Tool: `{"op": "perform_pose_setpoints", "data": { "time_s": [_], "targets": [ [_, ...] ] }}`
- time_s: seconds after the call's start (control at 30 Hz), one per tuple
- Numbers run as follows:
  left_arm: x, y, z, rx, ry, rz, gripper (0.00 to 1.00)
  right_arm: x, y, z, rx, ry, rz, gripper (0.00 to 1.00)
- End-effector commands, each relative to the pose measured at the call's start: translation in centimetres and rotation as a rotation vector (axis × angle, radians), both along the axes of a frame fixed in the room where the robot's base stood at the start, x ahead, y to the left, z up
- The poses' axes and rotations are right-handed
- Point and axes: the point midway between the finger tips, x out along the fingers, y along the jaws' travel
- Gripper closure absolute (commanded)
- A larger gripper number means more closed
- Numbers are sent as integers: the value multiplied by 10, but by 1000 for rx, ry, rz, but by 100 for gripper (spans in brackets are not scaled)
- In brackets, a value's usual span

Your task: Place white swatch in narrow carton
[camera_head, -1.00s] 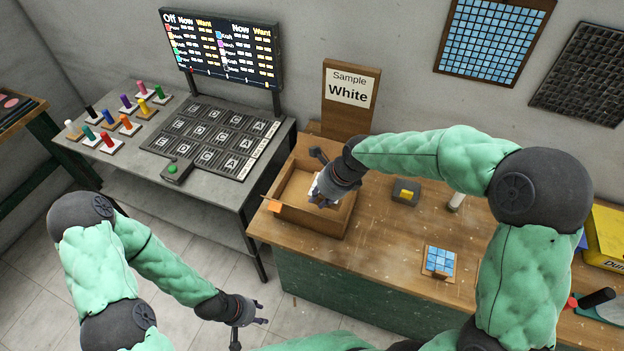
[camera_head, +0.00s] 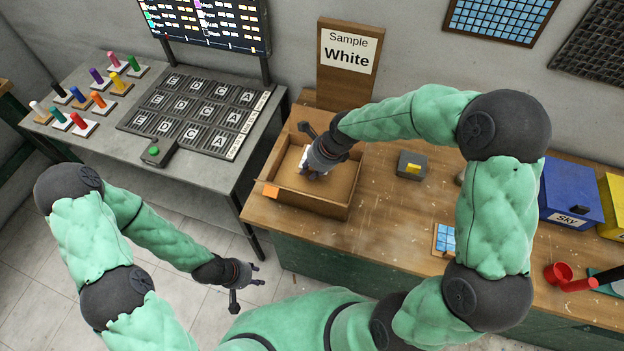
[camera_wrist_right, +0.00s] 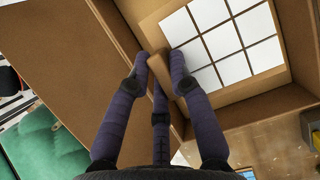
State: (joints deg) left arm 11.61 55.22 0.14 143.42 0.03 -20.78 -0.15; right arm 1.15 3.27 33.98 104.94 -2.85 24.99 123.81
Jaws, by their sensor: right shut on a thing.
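The white swatch (camera_wrist_right: 233,62) shows in the right wrist view as a grid of white square tiles with a tan border. My right gripper (camera_wrist_right: 160,66) is shut on a small brown piece at the swatch's edge. In the head view my right gripper (camera_head: 314,172) reaches into the opening of the open brown carton (camera_head: 303,205), and only a little white (camera_head: 304,157) shows beside its fingers. I cannot tell whether the swatch touches the carton's floor. My left gripper (camera_head: 252,283) is open and empty, low in front of the bench.
A sign (camera_head: 346,58) reading "Sample White" stands behind the carton. A grey block with a yellow mark (camera_head: 411,165) and a blue tile swatch (camera_head: 444,238) lie to its right. A blue box (camera_head: 572,190) stands further right.

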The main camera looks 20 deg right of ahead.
Motion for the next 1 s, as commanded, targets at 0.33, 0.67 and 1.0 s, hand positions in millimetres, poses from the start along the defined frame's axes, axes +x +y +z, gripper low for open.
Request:
{"op": "perform_pose_setpoints", "data": {
  "time_s": [0.33, 0.67, 1.0],
  "targets": [
    [0, 0, -7, 0, 0, 0, 60, 0, 0, -36, -1, -1, 0, 100],
    [0, 0, -14, 0, 0, 0, 60, 1, -1, -68, 0, -2, -1, 100],
    [0, 0, -14, 0, 0, 0, 60, 0, 0, -70, -1, -1, 0, 73]
  ]
}}
